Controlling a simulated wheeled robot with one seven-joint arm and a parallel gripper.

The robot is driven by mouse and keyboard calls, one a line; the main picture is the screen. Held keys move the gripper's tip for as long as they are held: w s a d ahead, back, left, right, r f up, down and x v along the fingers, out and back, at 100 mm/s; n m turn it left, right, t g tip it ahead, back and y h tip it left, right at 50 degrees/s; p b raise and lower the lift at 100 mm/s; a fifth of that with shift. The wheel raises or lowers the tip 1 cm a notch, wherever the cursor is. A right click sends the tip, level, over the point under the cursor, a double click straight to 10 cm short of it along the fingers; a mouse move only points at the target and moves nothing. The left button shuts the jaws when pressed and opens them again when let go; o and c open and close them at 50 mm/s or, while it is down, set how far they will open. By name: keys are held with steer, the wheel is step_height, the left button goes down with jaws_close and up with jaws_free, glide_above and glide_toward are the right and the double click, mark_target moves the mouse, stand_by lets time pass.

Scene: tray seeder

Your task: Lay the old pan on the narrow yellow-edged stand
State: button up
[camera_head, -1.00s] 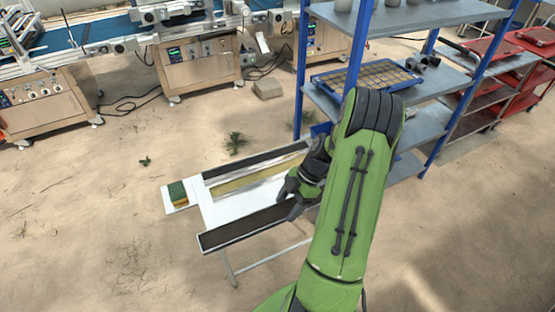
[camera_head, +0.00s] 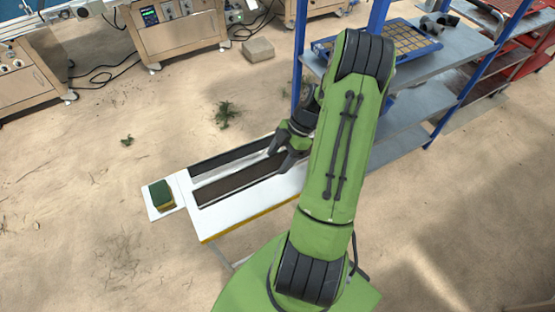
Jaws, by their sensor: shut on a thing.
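The narrow white stand (camera_head: 245,215) with a yellow front edge is in the middle of the head view. A long dark pan (camera_head: 235,187) lies over its top, in line with the stand's length. My gripper (camera_head: 281,158) is shut on this pan near its right end, partly hidden by my green arm. I cannot tell whether the pan touches the stand or is just above it. A second long dark pan (camera_head: 225,158) is parallel, just behind it.
A green and yellow sponge-like block (camera_head: 161,194) sits on a white plate at the stand's left end. A blue-posted shelf (camera_head: 400,113) with a gridded tray (camera_head: 392,47) stands close behind on the right. Floor to the left is mostly clear.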

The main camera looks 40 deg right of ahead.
steer(key=shift+f+b, duration=6.3)
steer(key=shift+f, duration=2)
steer(key=shift+f+b, duration=0.3)
steer(key=shift+b, duration=0.05)
steer(key=o, duration=1.1)
steer(key=p+v, duration=0.4)
steer(key=v, duration=1.2)
steer(key=shift+f, duration=0.1)
